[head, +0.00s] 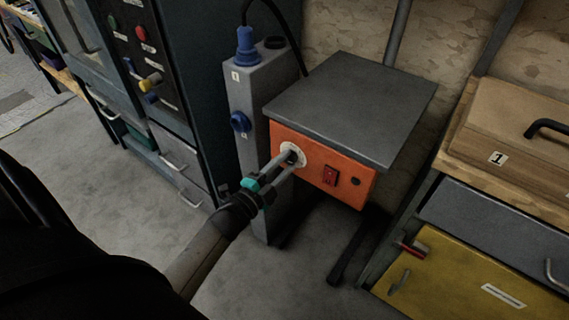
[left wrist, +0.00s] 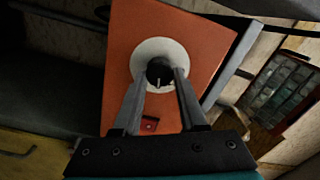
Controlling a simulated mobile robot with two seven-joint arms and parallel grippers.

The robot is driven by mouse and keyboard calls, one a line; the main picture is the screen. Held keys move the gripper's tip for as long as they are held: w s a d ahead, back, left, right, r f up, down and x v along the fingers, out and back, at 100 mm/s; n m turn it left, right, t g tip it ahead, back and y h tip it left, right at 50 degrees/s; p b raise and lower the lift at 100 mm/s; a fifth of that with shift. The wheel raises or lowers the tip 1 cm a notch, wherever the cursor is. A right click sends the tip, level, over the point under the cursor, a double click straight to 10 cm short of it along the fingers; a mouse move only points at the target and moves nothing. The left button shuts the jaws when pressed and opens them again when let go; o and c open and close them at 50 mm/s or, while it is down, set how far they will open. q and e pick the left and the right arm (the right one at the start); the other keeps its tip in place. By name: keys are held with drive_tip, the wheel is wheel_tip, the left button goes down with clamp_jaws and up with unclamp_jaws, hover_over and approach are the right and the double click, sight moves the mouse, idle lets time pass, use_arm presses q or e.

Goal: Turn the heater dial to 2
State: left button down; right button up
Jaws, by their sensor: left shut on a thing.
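The heater (head: 350,110) is a box with a grey top and an orange front panel (head: 352,189). The panel also fills the middle of the left wrist view (left wrist: 205,40). Its dial (left wrist: 159,72) is a black knob on a round white plate (left wrist: 148,50). My left gripper (head: 290,158) reaches the dial from the front left, and in the left wrist view its two fingers (left wrist: 160,84) are shut on the knob. The numbers on the plate are not readable. A red switch (head: 330,175) sits right of the dial. My right gripper is not in view.
A grey post with a blue plug (head: 245,90) and blue knob (head: 240,122) stands left of the heater. A dark cabinet (head: 180,100) with handles is farther left. A wooden box (head: 520,130) and yellow drawer (head: 450,270) are at the right.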

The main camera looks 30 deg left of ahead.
use_arm(q)
drive_tip(key=shift+c, duration=2.3)
unclamp_jaws()
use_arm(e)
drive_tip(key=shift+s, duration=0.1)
use_arm(q)
drive_tip(key=shift+s, duration=0.3)
drive_tip(key=s+a+p, duration=0.1)
drive_tip(key=s+p, duration=0.2)
drive_tip(key=s, duration=1.1)
drive_tip(key=shift+s, duration=0.35)
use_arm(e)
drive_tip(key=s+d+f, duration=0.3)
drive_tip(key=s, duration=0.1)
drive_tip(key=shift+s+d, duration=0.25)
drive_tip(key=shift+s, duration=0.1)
